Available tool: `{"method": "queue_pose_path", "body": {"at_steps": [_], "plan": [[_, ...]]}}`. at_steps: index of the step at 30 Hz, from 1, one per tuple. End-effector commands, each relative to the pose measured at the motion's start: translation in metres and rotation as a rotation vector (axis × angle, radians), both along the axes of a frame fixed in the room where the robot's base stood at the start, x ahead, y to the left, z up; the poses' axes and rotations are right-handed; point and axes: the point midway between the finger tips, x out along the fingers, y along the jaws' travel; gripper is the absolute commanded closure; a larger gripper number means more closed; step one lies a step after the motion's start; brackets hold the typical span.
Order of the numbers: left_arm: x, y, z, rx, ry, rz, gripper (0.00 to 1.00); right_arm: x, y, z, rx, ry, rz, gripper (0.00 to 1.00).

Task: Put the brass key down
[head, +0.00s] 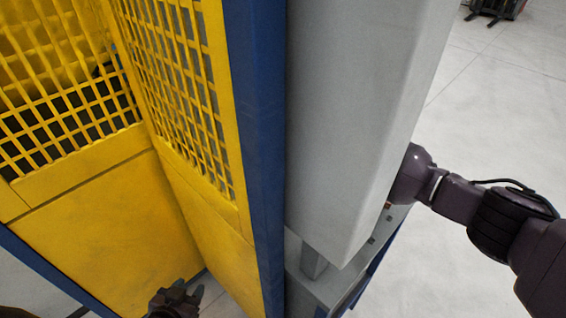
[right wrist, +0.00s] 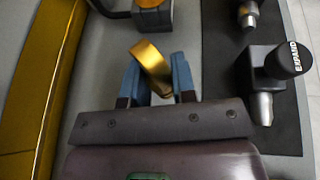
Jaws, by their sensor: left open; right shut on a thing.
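The brass key (right wrist: 150,60) shows in the right wrist view as a shiny gold, bent piece between the two blue fingers of my right gripper (right wrist: 157,75). The gripper is shut on it. Part of the key is hidden between the fingers. In the head view the right arm comes in from the right and its hand is hidden behind a tall grey housing, so the key does not show there. My left gripper (head: 178,298) is open at the bottom of the head view, in front of the yellow panels, and I see nothing in it.
A yellow mesh guard (head: 190,100) with a blue post (head: 258,150) fills the left. The grey housing (head: 355,110) stands centre. In the right wrist view, a black knob marked EXPAND (right wrist: 288,60) and metal fittings stand on a dark mat (right wrist: 225,60) at the right, beside a grey surface.

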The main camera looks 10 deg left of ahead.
Motion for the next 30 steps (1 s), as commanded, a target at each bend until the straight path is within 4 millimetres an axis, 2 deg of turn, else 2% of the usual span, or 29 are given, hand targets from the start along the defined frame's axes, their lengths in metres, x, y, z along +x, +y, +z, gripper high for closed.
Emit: {"method": "queue_pose_path", "body": {"at_steps": [1,7,15,30], "plan": [[0.001,0.0,-0.004,0.001,-0.001,-0.001,0.57,0.0,0.001,-0.007,0.003,0.001,-0.001,1.0],[0.003,-0.001,-0.006,0.001,-0.005,-0.002,0.57,0.0,0.0,-0.019,0.002,-0.001,-0.001,1.0],[0.002,-0.001,-0.022,0.001,-0.001,-0.003,0.57,0.0,0.0,-0.054,0.002,0.001,-0.001,1.0],[-0.004,0.0,-0.03,0.001,0.013,0.0,0.57,0.0,0.0,-0.06,0.001,-0.002,0.0,1.0]]}}
